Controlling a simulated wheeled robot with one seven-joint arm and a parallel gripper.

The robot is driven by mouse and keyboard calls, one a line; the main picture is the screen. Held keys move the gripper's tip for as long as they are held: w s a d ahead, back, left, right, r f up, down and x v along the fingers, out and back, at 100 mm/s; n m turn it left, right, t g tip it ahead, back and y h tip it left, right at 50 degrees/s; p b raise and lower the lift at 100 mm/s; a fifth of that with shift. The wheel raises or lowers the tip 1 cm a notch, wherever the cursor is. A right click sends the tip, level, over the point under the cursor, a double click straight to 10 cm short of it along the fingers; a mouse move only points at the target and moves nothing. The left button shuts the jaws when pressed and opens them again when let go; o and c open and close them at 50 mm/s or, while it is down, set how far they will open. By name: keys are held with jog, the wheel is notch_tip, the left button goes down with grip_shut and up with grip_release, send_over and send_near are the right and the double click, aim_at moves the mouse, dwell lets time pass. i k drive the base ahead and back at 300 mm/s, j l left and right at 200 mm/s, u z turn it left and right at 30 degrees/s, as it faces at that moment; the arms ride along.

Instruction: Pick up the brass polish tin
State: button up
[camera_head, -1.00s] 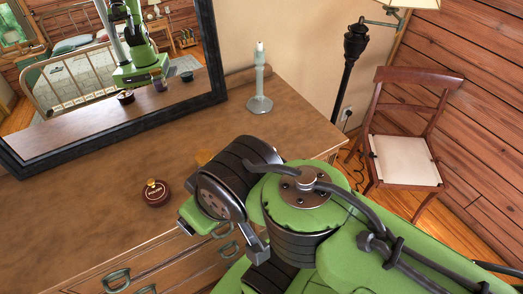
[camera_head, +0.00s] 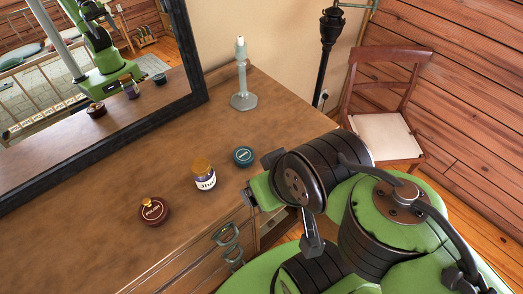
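A round dark red tin (camera_head: 153,212) with "POLISH" lettering and a small brass-coloured knob on top sits upright on the wooden dresser top (camera_head: 110,235), near its front edge. My arm's end, with my gripper (camera_head: 259,191), is at the right front of the dresser, to the right of the tin and apart from it. I see a green block and dark parts there, but cannot make out the fingertips. Nothing shows held in it.
An amber-lidded jar (camera_head: 204,178) and a round teal tin (camera_head: 243,156) stand between the red tin and my arm. A pale candlestick (camera_head: 242,90) stands behind them. A dark-framed mirror (camera_head: 190,58) backs the dresser. A chair (camera_head: 388,132) is at the right.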

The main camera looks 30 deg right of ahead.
aim_at(244, 156)
jog(key=z, duration=0.2)
jog(key=l+u, duration=0.15)
jog(key=u, duration=0.3)
jog(key=k+l+u, duration=0.1)
jog(key=u, duration=0.35)
jog(key=l+u, duration=0.15)
jog(key=u, duration=0.3)
jog(key=k+l+u, duration=0.1)
jog(key=u, duration=0.3)
jog(key=k+u, duration=0.15)
jog(key=u, duration=0.3)
